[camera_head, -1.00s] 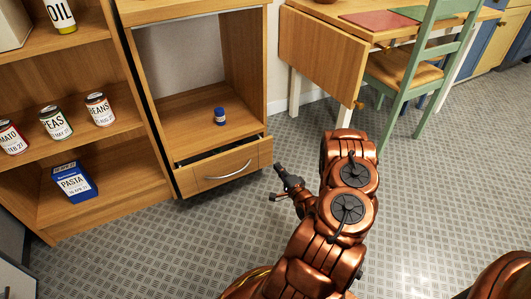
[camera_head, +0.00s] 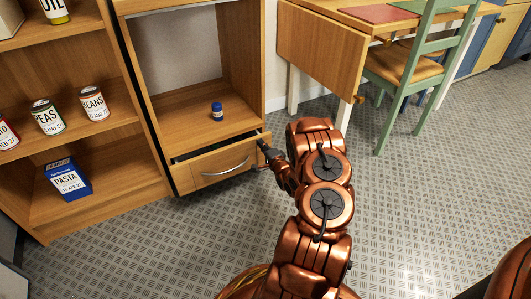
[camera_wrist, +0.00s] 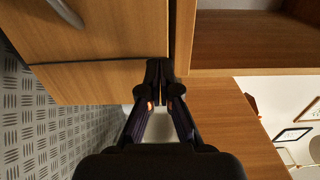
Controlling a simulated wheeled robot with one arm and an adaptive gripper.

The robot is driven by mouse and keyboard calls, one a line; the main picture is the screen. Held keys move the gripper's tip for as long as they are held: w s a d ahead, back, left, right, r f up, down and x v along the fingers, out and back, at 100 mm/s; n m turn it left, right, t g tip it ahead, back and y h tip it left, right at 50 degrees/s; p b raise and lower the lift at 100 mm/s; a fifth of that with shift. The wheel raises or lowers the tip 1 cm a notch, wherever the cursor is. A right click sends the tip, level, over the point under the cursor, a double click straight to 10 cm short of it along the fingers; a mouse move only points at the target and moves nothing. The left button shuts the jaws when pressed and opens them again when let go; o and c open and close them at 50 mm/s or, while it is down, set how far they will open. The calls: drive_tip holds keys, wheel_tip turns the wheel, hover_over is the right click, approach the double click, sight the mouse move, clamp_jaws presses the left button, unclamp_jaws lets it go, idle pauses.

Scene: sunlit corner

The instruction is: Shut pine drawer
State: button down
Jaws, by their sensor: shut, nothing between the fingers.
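The pine drawer (camera_head: 212,162) is at the bottom of the open wooden cabinet and stands slightly out, with a dark gap along its top. Its curved metal handle (camera_head: 229,168) is on the front. In the wrist view the drawer front (camera_wrist: 105,30) fills the upper left, with part of the handle (camera_wrist: 66,12) at the top edge. My gripper (camera_head: 263,146) is shut and empty at the right end of the drawer front, near its top corner. In the wrist view its fingertips (camera_wrist: 160,66) are close to that edge; contact is unclear.
A blue-lidded jar (camera_head: 217,112) stands on the cabinet shelf above the drawer. Shelves with cans and a blue pasta box (camera_head: 68,181) are at the left. A drop-leaf table (camera_head: 322,48) and green chair (camera_head: 411,75) stand at the right. The floor in front is clear.

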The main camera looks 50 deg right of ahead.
sight(258, 138)
drive_tip(key=shift+w+d, duration=0.1)
drive_tip(key=shift+w, duration=0.25)
drive_tip(key=shift+w+r, duration=0.1)
drive_tip(key=p+x, duration=0.3)
drive_tip(key=x, duration=0.1)
drive_tip(key=shift+w+r, duration=0.1)
drive_tip(key=shift+w, duration=0.1)
drive_tip(key=shift+d, duration=0.2)
drive_tip(key=shift+w+r, duration=0.1)
drive_tip(key=shift+a, duration=0.1)
drive_tip(key=p+v, duration=0.3)
drive_tip(key=v, duration=1.1)
drive_tip(key=shift+s+f+p, duration=0.2)
drive_tip(key=shift+f+p, duration=0.1)
drive_tip(key=shift+p, duration=0.1)
